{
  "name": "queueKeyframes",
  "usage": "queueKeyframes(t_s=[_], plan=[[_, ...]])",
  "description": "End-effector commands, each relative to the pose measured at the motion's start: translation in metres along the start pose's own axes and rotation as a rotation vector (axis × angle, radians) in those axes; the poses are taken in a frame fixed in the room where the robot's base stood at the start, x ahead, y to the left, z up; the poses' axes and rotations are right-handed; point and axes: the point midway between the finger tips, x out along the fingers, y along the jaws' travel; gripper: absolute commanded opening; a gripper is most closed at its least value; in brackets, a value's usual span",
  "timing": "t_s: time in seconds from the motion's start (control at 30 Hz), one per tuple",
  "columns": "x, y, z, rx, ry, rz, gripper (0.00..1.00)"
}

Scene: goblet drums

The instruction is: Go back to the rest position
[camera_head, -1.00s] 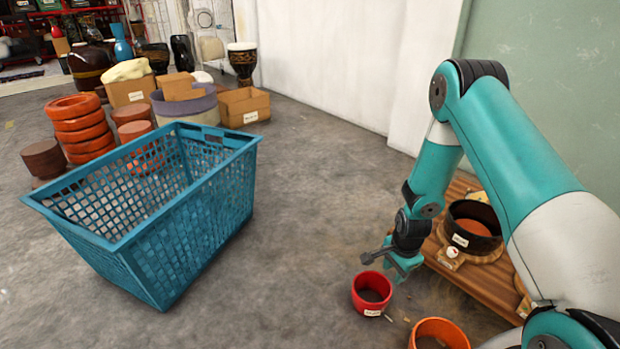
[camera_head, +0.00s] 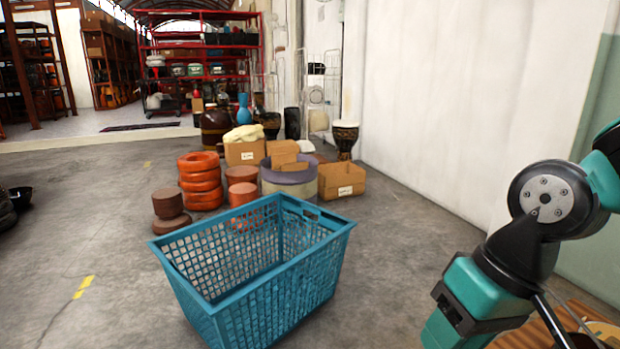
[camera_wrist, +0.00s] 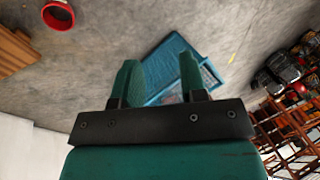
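My gripper (camera_wrist: 160,75) shows in the wrist view with its two teal fingers spread apart and nothing between them. It is raised above the floor, with the blue basket (camera_wrist: 172,62) well beyond the fingertips. In the head view my arm is folded at the right side, and the fingers cannot be made out there. The blue basket (camera_head: 262,285) stands upright on the concrete floor in front of me, and no contents can be seen in it.
A red pot (camera_wrist: 58,15) stands on the floor near a wooden slatted platform (camera_wrist: 14,50). Orange rings (camera_head: 200,182), cartons (camera_head: 342,180) and goblet drums (camera_head: 344,138) stand behind the basket. A white wall (camera_head: 440,110) runs along the right. The floor left of the basket is mostly clear.

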Motion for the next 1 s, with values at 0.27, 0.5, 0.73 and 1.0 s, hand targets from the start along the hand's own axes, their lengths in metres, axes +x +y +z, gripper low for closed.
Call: queueKeyframes(t_s=[0.27, 0.5, 0.73, 1.0], plan=[[-0.056, -0.048, 0.047, -0.311, -0.024, -0.029, 0.39], [-0.11, -0.065, 0.038, -0.304, -0.023, -0.028, 0.39], [-0.188, -0.091, 0.026, -0.303, -0.022, -0.028, 0.39], [-0.284, -0.124, 0.012, -0.302, -0.021, -0.028, 0.39]])
